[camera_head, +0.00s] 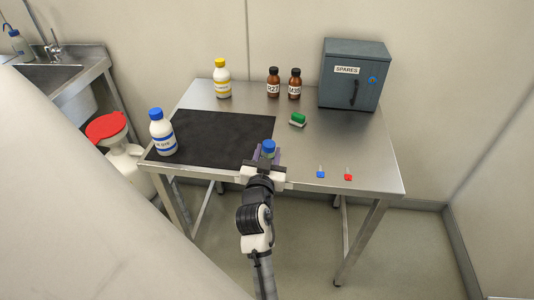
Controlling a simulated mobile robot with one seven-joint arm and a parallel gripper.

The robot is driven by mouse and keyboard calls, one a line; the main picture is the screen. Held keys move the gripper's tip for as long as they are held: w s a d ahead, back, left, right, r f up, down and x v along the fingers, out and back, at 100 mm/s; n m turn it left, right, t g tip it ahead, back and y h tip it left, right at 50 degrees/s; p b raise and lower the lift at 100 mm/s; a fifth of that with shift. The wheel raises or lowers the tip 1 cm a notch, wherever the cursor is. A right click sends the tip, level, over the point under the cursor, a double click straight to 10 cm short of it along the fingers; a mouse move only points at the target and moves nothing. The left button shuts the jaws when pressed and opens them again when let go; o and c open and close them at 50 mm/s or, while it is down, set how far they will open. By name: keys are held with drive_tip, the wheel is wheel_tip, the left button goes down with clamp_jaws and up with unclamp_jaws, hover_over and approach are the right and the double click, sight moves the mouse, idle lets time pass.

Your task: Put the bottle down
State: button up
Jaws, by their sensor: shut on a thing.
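My gripper (265,164) is shut on a small bottle with a blue cap (268,146), near the right front part of the black mat (222,132). I cannot tell whether the bottle touches the surface. A larger white bottle with a blue cap and blue label bands (162,132) stands upright at the mat's front left corner. A white bottle with a yellow cap (222,79) stands at the table's back left.
On the steel table (340,135) are two brown bottles (273,82) (294,84), a green-topped block (298,119), a grey SPARES cabinet (352,76), and small blue (321,174) and red (348,176) items at the front. The mat's middle is clear. A sink stands left.

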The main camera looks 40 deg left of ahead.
drive_tip(key=shift+r, duration=0.1)
wheel_tip(320, 180, up, 20)
drive_tip(key=shift+f, duration=0.1)
idle(0.4)
drive_tip(key=shift+s, duration=0.1)
